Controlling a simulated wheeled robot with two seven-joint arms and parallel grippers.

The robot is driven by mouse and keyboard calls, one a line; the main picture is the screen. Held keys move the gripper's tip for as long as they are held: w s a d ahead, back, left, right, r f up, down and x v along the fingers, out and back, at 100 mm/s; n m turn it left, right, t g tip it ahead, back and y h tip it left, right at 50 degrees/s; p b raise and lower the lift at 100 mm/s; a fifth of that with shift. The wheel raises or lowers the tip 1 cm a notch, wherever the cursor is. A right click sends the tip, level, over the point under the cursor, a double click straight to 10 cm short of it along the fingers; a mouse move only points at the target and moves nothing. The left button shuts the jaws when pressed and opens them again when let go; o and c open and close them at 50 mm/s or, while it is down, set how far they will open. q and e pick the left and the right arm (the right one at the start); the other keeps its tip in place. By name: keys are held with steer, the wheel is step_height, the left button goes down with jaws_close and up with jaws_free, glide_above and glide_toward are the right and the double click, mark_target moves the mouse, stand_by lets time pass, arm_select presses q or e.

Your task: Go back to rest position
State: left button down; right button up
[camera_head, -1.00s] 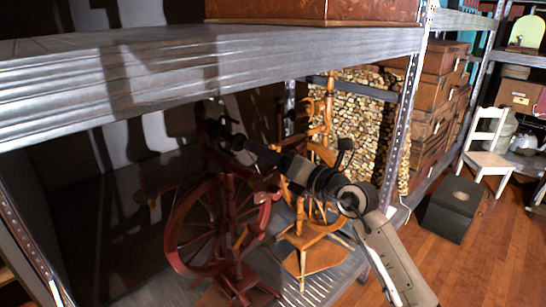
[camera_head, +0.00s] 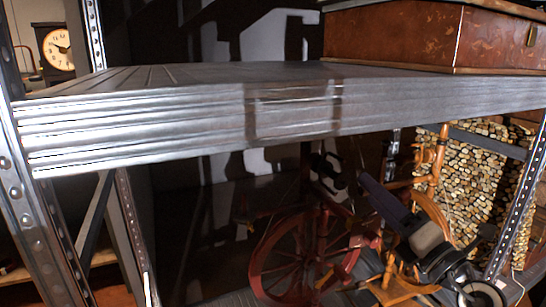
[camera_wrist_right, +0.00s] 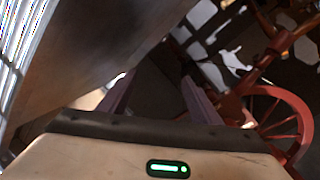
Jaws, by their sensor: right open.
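My right gripper (camera_head: 330,176) is under the grey metal shelf (camera_head: 200,120) in the head view, with its arm coming in from the lower right. It is in front of a dark red spinning wheel (camera_head: 300,255). In the right wrist view the two purplish fingers of this gripper (camera_wrist_right: 158,85) stand apart with nothing seen held between them. The red wheel (camera_wrist_right: 285,115) shows to the right of the fingers there, and a large brownish-grey surface fills the upper left. My left gripper is not in view.
A wooden spinning wheel (camera_head: 432,185) stands close to my right arm, before stacked logs (camera_head: 475,175). A reddish-brown chest (camera_head: 400,38) sits on the shelf. Perforated metal uprights stand at the left (camera_head: 35,215) and right (camera_head: 518,210). A clock (camera_head: 58,47) is behind at the left.

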steer(key=s+d+m+t+h, duration=0.4)
steer(key=s+d+m+h, duration=0.3)
steer(key=m+h, duration=0.65)
steer(key=s+d+f+m+g+h, duration=0.1)
steer(key=s+d+f+m+g, duration=0.25)
steer(key=f+m, duration=0.4)
steer(key=s+d+f+m+g+h, duration=0.1)
steer(key=s+d+f+m+g, duration=0.15)
steer(key=f+m+g, duration=0.45)
steer(key=s+a+f+g+y, duration=0.4)
steer(key=s+a+f, duration=0.3)
steer(key=s+f, duration=0.3)
steer(key=s+a+f+g+y, duration=0.45)
steer(key=s+a+f, duration=0.25)
steer(key=s+f, duration=0.3)
steer(key=w+a+f+t+y, duration=0.1)
steer(key=a+f+t, duration=0.3)
steer(key=f, duration=0.6)
steer(key=shift+w+a+f+y, duration=0.25)
steer(key=shift+w+a+y, duration=0.15)
steer(key=shift+w+a, duration=0.5)
